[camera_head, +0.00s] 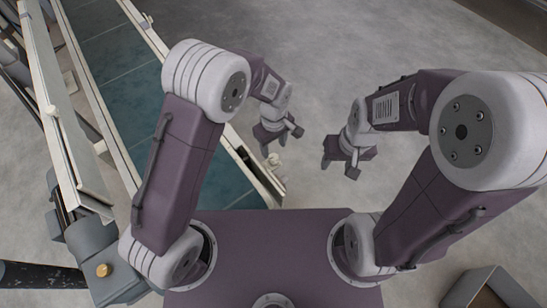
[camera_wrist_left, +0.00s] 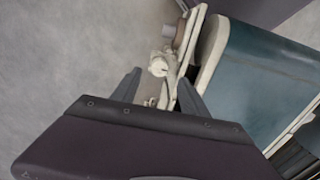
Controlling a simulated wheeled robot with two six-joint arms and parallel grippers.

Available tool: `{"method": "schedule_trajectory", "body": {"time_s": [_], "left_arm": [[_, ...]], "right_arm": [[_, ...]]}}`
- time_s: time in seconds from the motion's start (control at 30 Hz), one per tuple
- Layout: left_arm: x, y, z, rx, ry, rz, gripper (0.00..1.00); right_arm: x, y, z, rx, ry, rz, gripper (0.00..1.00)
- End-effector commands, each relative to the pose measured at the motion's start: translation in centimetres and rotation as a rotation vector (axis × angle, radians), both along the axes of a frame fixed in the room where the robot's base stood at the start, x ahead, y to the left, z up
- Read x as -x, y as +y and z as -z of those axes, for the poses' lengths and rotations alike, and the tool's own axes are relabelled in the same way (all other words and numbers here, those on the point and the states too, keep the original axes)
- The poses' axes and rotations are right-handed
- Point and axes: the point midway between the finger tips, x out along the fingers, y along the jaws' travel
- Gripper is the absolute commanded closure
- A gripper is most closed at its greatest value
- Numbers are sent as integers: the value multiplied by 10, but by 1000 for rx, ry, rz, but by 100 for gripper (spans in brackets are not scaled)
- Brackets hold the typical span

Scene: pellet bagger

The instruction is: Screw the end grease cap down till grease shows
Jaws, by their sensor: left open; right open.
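A pale, rounded cap-like part (camera_wrist_left: 158,66) sits at the end of the conveyor frame in the left wrist view. It appears just beyond and between the fingers of my left gripper (camera_wrist_left: 158,88), apart from them. Whether this is the grease cap I cannot tell for sure, and no grease can be made out. In the head view my left gripper (camera_head: 274,146) is open and empty, above the floor near the conveyor's end. My right gripper (camera_head: 339,165) is open and empty, to the right over bare floor.
The conveyor's teal belt (camera_head: 125,62) runs from upper left to beside my base, between pale side rails (camera_head: 92,85). A grey motor housing with a brass-coloured fitting (camera_head: 103,270) is at lower left. An open grey box (camera_head: 490,290) stands at lower right. The floor (camera_head: 350,50) beyond is clear.

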Motion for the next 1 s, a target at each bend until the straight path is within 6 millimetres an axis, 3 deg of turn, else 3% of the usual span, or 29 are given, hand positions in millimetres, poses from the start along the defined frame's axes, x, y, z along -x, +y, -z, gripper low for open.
{"method": "schedule_trajectory", "body": {"time_s": [0.03, 0.23, 0.63, 0.8, 0.83, 1.0], "left_arm": [[1, 0, 19, -2, 3, 0, 48], [0, 1, 54, 0, 1, -1, 48], [0, 0, 63, 0, 0, -1, 48], [0, 0, 63, 0, 0, -1, 95], [0, 0, 63, 0, 0, -1, 100], [0, 1, 62, 0, 0, 4, 100]], "right_arm": [[0, 0, 13, 0, 0, 0, 50], [0, 0, 32, 0, 1, 0, 50], [0, 0, 34, 0, 1, 0, 50], [0, 0, 34, 0, 1, 0, 50], [0, 0, 34, 0, 1, 0, 50], [0, 0, 33, 0, 1, 0, 50]]}}
